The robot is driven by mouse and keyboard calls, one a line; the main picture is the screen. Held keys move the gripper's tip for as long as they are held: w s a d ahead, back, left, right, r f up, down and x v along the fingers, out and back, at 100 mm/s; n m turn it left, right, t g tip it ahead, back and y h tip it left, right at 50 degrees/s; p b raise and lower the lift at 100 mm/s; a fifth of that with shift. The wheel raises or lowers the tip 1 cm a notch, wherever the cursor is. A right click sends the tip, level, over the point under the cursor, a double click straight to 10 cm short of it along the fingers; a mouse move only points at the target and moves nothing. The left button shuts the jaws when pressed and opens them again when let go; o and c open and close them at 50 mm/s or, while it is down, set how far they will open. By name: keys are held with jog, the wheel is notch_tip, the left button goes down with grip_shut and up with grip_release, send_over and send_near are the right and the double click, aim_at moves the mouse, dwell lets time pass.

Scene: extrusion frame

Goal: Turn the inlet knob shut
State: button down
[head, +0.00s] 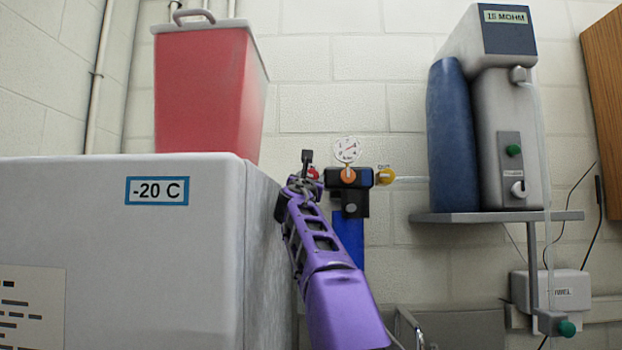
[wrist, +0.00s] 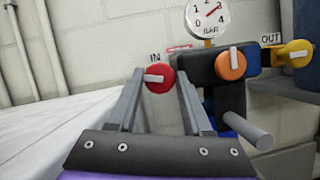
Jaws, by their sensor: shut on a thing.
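The red inlet knob (wrist: 160,80) is under the "IN" label in the wrist view, with its white pointer bar lying about horizontal. My gripper (wrist: 160,85) has a finger on each side of the knob and is shut on it. In the head view my purple arm reaches up to the regulator, and my gripper (head: 307,172) covers most of the red knob (head: 314,174). Only a small red part shows there.
Right of the inlet are the orange knob (wrist: 231,65), the gauge (wrist: 208,16) and the yellow "OUT" knob (wrist: 297,54). A white freezer (head: 200,225) with a red bin (head: 208,90) on top stands close at left. A water purifier (head: 500,130) sits on a shelf at right.

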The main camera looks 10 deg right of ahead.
jog(key=shift+c, duration=1.7)
grip_release()
jog(key=shift+s+a+f+b, duration=0.2)
jog(key=shift+s+f+b, duration=0.2)
jog(key=shift+b, duration=0.35)
jog(key=b+v, duration=0.9)
jog(key=v, duration=0.2)
jog(key=shift+r, duration=0.25)
jog(key=shift+s+d, duration=0.1)
jog(key=shift+s, duration=0.05)
